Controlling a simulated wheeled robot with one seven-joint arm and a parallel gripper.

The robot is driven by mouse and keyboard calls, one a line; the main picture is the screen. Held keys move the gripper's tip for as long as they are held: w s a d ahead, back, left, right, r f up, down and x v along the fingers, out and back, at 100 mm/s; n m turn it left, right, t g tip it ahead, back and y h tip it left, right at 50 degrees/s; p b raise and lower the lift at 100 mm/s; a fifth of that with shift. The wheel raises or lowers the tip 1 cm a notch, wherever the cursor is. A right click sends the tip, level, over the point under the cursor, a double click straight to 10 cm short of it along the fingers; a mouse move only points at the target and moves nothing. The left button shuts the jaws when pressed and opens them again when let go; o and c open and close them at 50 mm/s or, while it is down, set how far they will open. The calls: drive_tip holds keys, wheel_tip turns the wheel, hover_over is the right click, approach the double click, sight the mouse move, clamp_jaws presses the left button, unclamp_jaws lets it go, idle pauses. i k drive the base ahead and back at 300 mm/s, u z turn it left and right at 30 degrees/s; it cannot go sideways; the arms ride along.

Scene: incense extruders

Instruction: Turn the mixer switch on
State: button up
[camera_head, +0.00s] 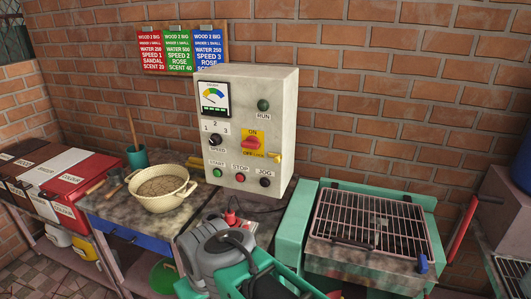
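The control panel (232,166) is a pale, worn metal box standing upright against the brick wall. The red rotary switch (251,142) sits on a yellow plate on its front, marked ON at the top and OFF below. The picture is too small to tell which mark the knob points at. A yellow piece (275,157) sticks out at the plate's lower right. Speed dial (215,140), green start button (217,172), red stop button (240,177) and black jog button (265,182) surround the switch.
A cream bowl (163,190) of brown material stands left, with a teal cup (138,157) behind. A wire rack (369,221) lies to the right. The air before the panel's upper front looks clear.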

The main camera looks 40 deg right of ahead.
sight(252, 142)
drive_tip(key=z, duration=0.95)
drive_tip(key=i, duration=0.45)
drive_tip(key=u, duration=0.6)
drive_tip(key=k, duration=0.6)
drive_tip(key=u, duration=1.1)
drive_tip(key=i, duration=0.85)
drive_tip(key=u, duration=0.05)
